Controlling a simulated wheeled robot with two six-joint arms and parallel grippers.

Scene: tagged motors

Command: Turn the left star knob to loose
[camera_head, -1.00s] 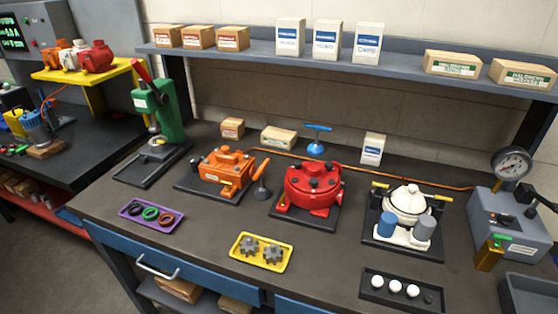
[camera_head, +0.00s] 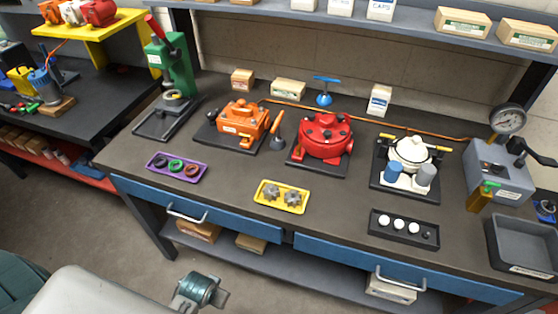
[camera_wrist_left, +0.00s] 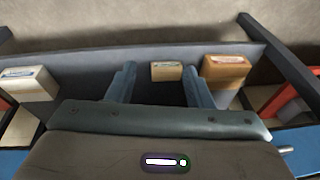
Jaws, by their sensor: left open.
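A red motor housing (camera_head: 326,146) stands on a dark plate in the middle of the bench. The knobs are too small to make out a star shape or any setting. An orange motor unit (camera_head: 240,122) sits to its left, also with small dark parts. My left gripper (camera_wrist_left: 158,70) shows in the left wrist view with two blue fingers wide apart and nothing between them. It faces boxes on the shelf under the bench, away from the motors. My right gripper is not in view.
A yellow tray with two grey gears (camera_head: 281,195), a purple tray with rings (camera_head: 177,168) and a black tray (camera_head: 404,229) line the bench front. A white motor (camera_head: 412,152) and a gauge box (camera_head: 497,172) stand right. Blue drawers (camera_head: 213,213) run below the bench edge.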

